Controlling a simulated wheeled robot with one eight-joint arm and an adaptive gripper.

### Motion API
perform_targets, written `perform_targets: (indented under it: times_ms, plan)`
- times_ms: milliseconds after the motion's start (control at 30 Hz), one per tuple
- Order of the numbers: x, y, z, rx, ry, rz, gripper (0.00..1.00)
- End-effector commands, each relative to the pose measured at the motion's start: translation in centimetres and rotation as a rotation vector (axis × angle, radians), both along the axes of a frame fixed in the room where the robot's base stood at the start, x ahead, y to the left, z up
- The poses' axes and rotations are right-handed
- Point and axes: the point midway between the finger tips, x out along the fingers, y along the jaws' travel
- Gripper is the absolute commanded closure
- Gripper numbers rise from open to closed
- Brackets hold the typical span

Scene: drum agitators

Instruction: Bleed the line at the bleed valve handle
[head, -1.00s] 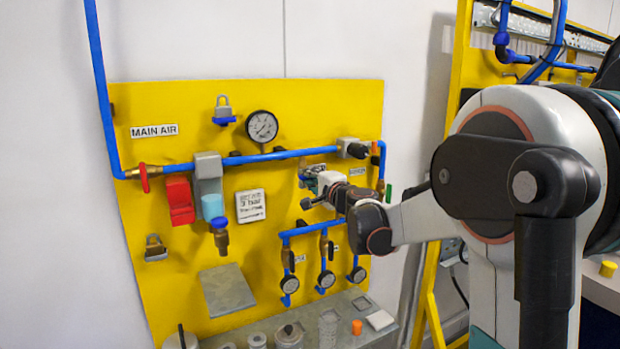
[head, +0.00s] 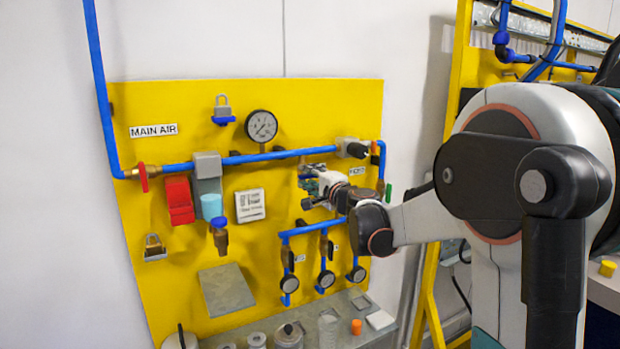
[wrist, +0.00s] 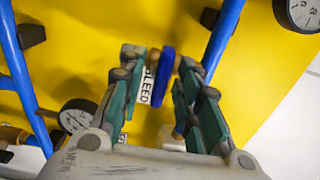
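The bleed valve handle (wrist: 164,78) is a blue bar seen nearly edge-on in the wrist view. It stands beside a white BLEED label (wrist: 147,86) on the yellow panel. My gripper (wrist: 163,60) is open, with one finger on each side of the handle. A gap shows on the left side; the right finger is closer, and contact there cannot be told. In the head view my gripper (head: 306,186) is at the right part of the panel, below the upper blue pipe. It largely hides the handle there.
The yellow panel (head: 170,290) carries blue pipes, a large gauge (head: 261,126) and several small gauges below my gripper. A black-ended fitting (head: 355,148) sits just above my gripper. A grey shelf (head: 345,305) holds several loose parts at the bottom.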

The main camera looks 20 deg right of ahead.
Motion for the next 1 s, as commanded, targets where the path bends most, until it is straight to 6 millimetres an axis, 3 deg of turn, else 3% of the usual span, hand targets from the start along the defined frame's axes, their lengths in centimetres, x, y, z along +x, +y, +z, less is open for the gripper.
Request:
perform_targets:
  times_ms: [533,700,1000]
  plan:
    - [-9.7,-0.7,-0.1,0.0,0.0,-0.002,0.69]
    - [-11.2,-0.8,-0.1,0.0,0.0,-0.001,0.69]
    - [-11.5,-0.8,0.0,0.0,0.0,0.0,0.69]
